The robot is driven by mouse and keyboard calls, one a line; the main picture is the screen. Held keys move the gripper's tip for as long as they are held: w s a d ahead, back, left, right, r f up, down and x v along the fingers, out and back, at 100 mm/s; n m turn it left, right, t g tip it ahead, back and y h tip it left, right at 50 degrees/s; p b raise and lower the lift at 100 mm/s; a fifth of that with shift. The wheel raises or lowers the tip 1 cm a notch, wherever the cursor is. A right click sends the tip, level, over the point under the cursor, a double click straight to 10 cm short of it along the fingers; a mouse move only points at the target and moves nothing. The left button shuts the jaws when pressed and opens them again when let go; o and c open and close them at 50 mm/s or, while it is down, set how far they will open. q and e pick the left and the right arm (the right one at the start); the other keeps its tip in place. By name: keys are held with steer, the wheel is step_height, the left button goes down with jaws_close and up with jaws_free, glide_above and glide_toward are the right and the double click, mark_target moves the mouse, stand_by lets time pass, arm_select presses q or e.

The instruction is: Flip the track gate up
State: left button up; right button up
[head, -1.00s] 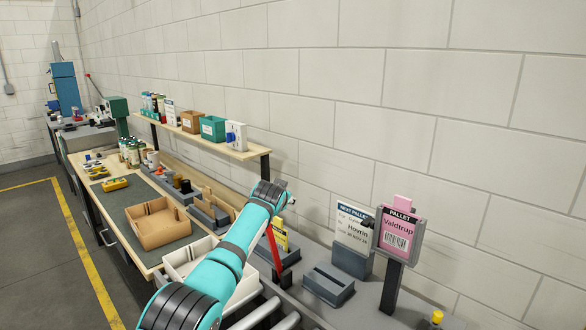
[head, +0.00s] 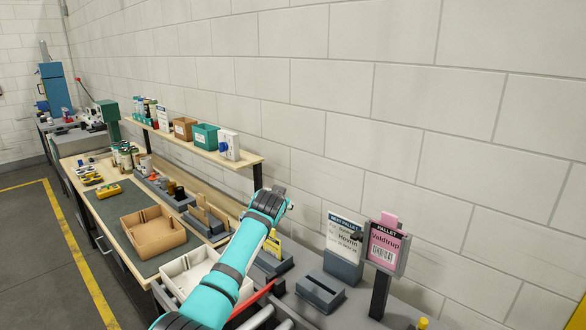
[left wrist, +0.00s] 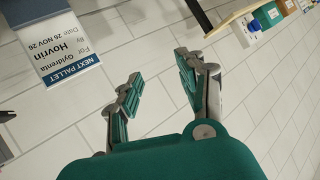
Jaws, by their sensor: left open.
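The track gate is a red bar (head: 254,300) at the bottom of the head view, beside my left forearm. It slants low from a grey post (head: 279,287) down to the left over the rollers, and part of it may be hidden by my arm. My left gripper (left wrist: 158,72) is open and empty in the left wrist view, with white wall behind its fingers. In the head view it is mostly hidden behind my wrist, which is raised above the bench. My right gripper is not in view.
Grey roller track (head: 262,317) lies at the bottom. A NEXT PALLET card (head: 344,239) and a pink PALLET card (head: 384,246) stand to the right. A grey slotted block (head: 320,291), a white tray (head: 175,267) and a brown box (head: 151,232) are nearby. A shelf (head: 205,147) runs behind.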

arm_select(q)
steer(key=s+d+r+p, duration=0.1)
steer(key=s+d+r, duration=0.1)
steer(key=r, duration=0.3)
steer(key=s+d+r+p, duration=0.1)
steer(key=s+d+r, duration=0.1)
steer(key=s+r, duration=0.2)
step_height(320, 180, up, 2)
steer(key=shift+s+d+r, duration=0.15)
steer(key=shift+s+d, duration=0.15)
steer(key=shift+s, duration=0.1)
stand_by(0.7)
stand_by(0.4)
steer(key=v, duration=1.2)
steer(key=shift+a, duration=0.1)
